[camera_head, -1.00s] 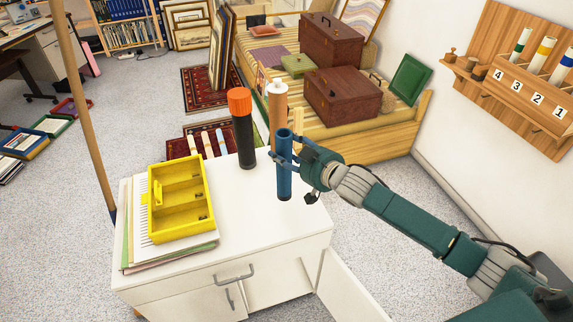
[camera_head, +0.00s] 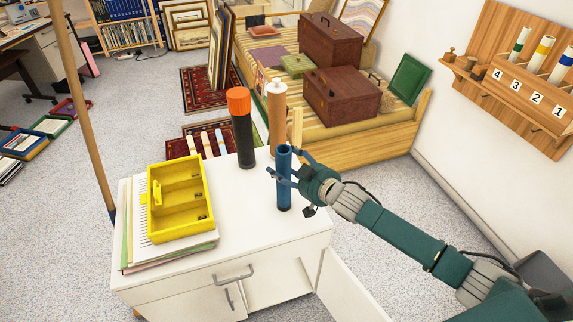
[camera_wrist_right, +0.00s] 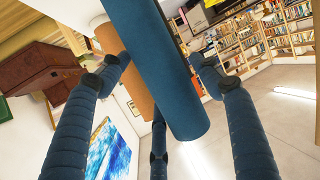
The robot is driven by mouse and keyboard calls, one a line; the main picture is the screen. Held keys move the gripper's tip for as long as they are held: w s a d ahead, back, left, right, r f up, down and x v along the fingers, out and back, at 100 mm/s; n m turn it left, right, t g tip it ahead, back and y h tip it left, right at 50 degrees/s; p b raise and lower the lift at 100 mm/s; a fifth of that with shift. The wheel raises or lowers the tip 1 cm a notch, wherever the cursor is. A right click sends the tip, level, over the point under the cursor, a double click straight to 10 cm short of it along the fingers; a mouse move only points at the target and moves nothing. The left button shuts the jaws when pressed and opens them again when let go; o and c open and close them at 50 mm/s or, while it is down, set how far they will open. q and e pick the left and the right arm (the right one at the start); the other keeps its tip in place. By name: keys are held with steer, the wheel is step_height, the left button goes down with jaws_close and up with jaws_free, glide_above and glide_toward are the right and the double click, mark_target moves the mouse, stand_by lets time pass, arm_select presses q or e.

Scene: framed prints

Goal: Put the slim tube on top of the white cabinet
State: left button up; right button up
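A slim blue tube (camera_head: 284,185) is upright at the right part of the white cabinet's top (camera_head: 240,215). Its lower end appears to meet the top. My left gripper is not in view.
A black tube with an orange cap (camera_head: 242,130) and a brown tube with a white cap (camera_head: 278,112) stand close behind. A yellow tray (camera_head: 180,200) on papers fills the cabinet's left side. A cabinet door (camera_head: 345,290) hangs open at the right front.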

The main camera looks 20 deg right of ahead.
steer(key=shift+r, duration=0.25)
steer(key=shift+s+d+f, duration=0.1)
steer(key=shift+s+d, duration=0.05)
steer(key=shift+s, duration=0.15)
steer(key=v, duration=1.1)
steer(key=shift+s, duration=0.2)
